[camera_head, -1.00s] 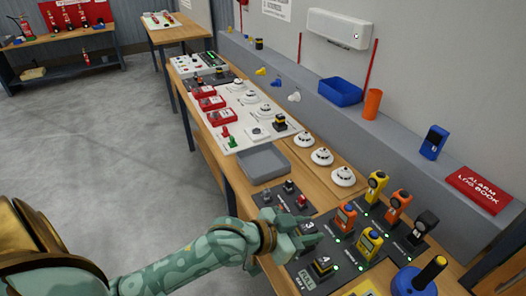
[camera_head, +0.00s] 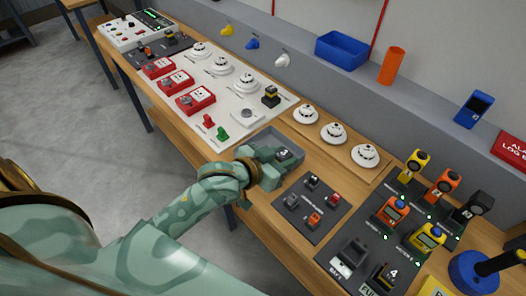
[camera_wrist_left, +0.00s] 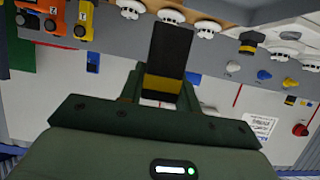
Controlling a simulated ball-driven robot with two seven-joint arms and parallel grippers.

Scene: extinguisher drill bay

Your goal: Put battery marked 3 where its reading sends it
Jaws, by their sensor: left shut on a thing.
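The battery marked 3 (camera_head: 284,153) is a dark block held in the jaws of my left gripper (camera_head: 272,162). In the left wrist view the battery (camera_wrist_left: 170,50) shows dark, with a yellow band near the jaws. My left gripper is shut on it, over or at the grey tray (camera_head: 296,144); I cannot tell whether the battery touches the tray. The arm and hand hide part of the tray. A battery marked 4 (camera_head: 387,275) stands in a holder labelled FULL (camera_head: 368,290). An empty holder (camera_head: 349,256) is beside it. My right gripper is not in view.
A dark mat with small switches (camera_head: 312,210) lies in front of the tray. Orange and yellow handheld meters (camera_head: 428,237) stand at the right. Round white detectors (camera_head: 333,133) sit behind the tray. A white panel with red call points (camera_head: 195,100) is to the left.

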